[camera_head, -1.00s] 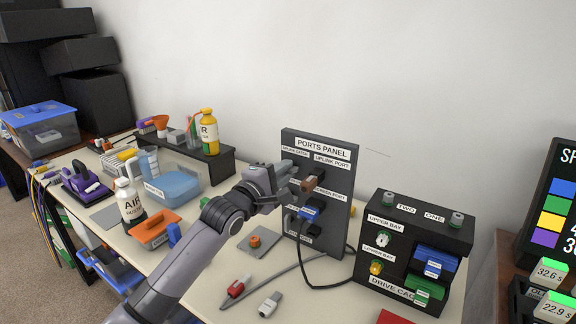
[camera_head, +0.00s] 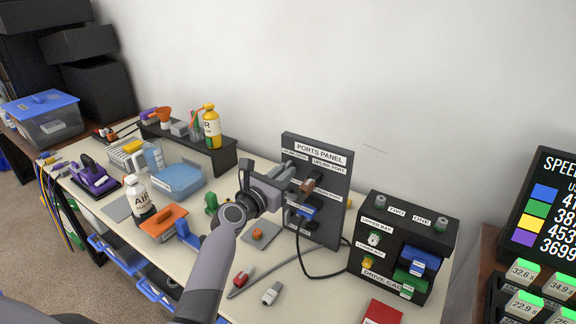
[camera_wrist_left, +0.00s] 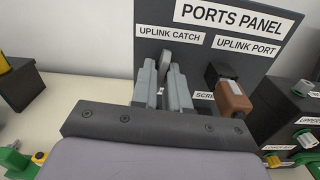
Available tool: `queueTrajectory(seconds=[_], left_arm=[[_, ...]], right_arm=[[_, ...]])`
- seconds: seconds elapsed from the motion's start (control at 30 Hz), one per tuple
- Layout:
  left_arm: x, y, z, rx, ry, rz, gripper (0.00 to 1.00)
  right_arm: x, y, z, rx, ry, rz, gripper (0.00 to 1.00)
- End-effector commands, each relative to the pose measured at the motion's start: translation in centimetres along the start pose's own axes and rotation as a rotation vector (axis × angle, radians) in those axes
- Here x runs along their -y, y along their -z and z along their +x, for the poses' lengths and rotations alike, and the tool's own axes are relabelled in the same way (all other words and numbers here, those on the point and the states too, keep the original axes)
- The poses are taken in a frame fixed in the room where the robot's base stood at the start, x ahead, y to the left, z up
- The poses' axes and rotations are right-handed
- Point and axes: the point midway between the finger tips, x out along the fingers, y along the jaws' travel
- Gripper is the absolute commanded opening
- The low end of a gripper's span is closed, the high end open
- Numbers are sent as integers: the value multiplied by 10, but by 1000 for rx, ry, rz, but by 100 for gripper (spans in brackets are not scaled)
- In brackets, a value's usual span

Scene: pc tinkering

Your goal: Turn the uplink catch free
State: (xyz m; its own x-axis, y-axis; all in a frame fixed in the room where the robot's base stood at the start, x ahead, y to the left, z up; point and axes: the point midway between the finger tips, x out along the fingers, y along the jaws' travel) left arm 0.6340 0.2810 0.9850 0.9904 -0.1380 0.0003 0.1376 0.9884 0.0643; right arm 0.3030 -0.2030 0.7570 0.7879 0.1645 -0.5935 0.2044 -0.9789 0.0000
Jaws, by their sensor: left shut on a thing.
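The dark ports panel (camera_head: 327,180) stands upright on the bench. The wrist view shows the panel's "UPLINK CATCH" label (camera_wrist_left: 168,33) just above the grey uplink catch (camera_wrist_left: 166,58). My left gripper (camera_head: 286,175) is at the panel's upper left, shut on the catch. In the wrist view the grey fingers (camera_wrist_left: 161,90) sit on both sides of it, and they hide its lower part. A brown plug (camera_wrist_left: 234,100) sits at the uplink port, right of the fingers; it also shows in the head view (camera_head: 307,187). My right gripper is not in view.
The drive cage (camera_head: 395,213) stands right of the panel. A blue plug (camera_head: 305,211) sits lower on the panel, with a black cable looping below. Loose red (camera_head: 243,277) and grey (camera_head: 271,293) connectors lie in front.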

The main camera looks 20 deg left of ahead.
Motion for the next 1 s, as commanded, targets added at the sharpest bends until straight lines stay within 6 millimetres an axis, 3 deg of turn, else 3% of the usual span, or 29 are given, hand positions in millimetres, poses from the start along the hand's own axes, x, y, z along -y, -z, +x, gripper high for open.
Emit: queueTrajectory(seconds=[0.03, 0.07, 0.1, 0.43, 1.0], left_arm=[[1, 0, 0, 3, -1, -77, 0], [0, 0, 0, 0, 1, -59, 24], [0, 0, 0, 0, 1, -53, 32], [0, 1, -3, -1, 1, -46, 32], [1, 2, -60, -4, 2, -46, 32]], right_arm=[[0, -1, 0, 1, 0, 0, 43], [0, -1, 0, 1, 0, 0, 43], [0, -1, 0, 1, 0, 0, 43], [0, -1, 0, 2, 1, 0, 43], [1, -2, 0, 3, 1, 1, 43]])
